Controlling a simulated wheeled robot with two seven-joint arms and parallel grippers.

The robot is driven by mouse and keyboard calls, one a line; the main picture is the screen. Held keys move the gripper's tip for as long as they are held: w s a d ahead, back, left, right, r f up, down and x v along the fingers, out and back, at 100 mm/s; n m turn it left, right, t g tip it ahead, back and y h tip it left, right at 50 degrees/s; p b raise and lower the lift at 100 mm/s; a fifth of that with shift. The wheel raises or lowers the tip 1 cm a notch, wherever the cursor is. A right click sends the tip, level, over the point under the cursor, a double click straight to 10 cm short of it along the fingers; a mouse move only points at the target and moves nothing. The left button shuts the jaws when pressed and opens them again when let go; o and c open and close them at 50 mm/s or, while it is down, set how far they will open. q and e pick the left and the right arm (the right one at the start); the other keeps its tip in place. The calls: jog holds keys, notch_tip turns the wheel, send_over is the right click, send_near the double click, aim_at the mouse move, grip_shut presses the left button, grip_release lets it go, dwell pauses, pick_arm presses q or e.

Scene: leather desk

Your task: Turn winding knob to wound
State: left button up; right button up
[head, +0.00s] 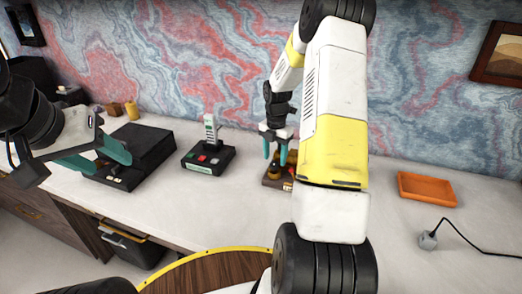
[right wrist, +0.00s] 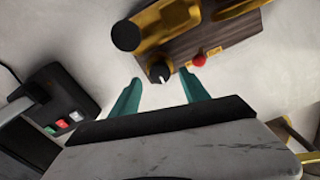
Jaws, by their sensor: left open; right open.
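The winding knob (right wrist: 158,71) is a small black dial with a white pointer mark, at the edge of a dark wooden base (right wrist: 205,45) that carries brass parts. The base also shows in the head view (head: 273,183), partly hidden by my right arm. My right gripper (right wrist: 168,90) is open, its teal fingers on either side of the knob's line; the knob appears just beyond the fingertips, and I cannot tell whether they touch it. In the head view my right gripper (head: 275,152) points down over the device. My left gripper (head: 108,160) is open and empty at the left.
A red button (right wrist: 199,60) and a yellow label (right wrist: 214,52) sit near the knob. A black device with a handset (head: 208,158) stands left of it, and a black box (head: 145,150) further left.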

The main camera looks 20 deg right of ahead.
jog(key=shift+f, duration=1.15)
jog(key=shift+c, duration=0.2)
grip_shut()
